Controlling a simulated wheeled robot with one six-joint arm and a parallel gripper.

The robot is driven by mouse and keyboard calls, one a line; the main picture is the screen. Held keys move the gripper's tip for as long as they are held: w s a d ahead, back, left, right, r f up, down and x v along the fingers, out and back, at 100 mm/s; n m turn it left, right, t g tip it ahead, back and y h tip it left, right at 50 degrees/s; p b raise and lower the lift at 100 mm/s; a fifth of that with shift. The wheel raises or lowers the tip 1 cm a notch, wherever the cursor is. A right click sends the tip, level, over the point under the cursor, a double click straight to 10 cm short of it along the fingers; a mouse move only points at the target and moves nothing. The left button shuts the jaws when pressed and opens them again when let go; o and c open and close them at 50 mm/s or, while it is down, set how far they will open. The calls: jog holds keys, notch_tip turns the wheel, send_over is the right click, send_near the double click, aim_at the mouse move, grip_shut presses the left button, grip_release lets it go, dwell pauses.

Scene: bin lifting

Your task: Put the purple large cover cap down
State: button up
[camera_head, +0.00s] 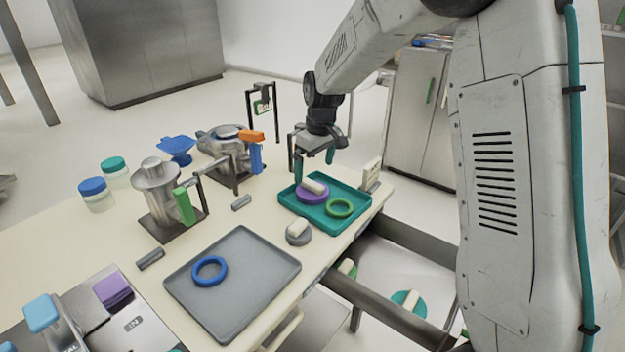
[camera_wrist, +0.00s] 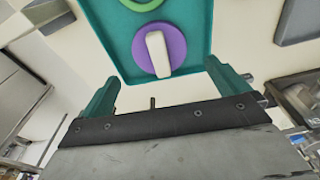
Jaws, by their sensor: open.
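The purple large cover cap (camera_head: 311,194), a disc with a cream bar handle, lies in the teal tray (camera_head: 340,222) at the back right of the table. In the wrist view the purple cap (camera_wrist: 146,62) lies flat on the floor of the teal tray (camera_wrist: 104,20). My gripper (camera_head: 314,170) is above the tray's back edge, close to the cap. Its teal fingers (camera_wrist: 164,88) are spread wide with nothing between them, and the cap is beyond the fingertips.
A green ring (camera_head: 340,208) shares the teal tray. A grey cap with a cream handle (camera_head: 298,232) stands just outside it. A grey tray (camera_head: 262,262) holds a blue ring (camera_head: 209,270). Metal machines (camera_head: 160,190) stand to the left.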

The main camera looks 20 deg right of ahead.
aim_at(317, 185)
jog(key=s+d+r+m, duration=0.1)
jog(key=s+r+m, duration=0.1)
jog(key=s+r, duration=0.95)
jog(key=s+d+m, duration=0.1)
jog(key=s+m, duration=0.2)
jog(key=s, duration=2.5)
jog(key=shift+d+r+m+h, duration=0.25)
jog(key=shift+r+m+h, duration=0.05)
jog(key=shift+r+m, duration=0.1)
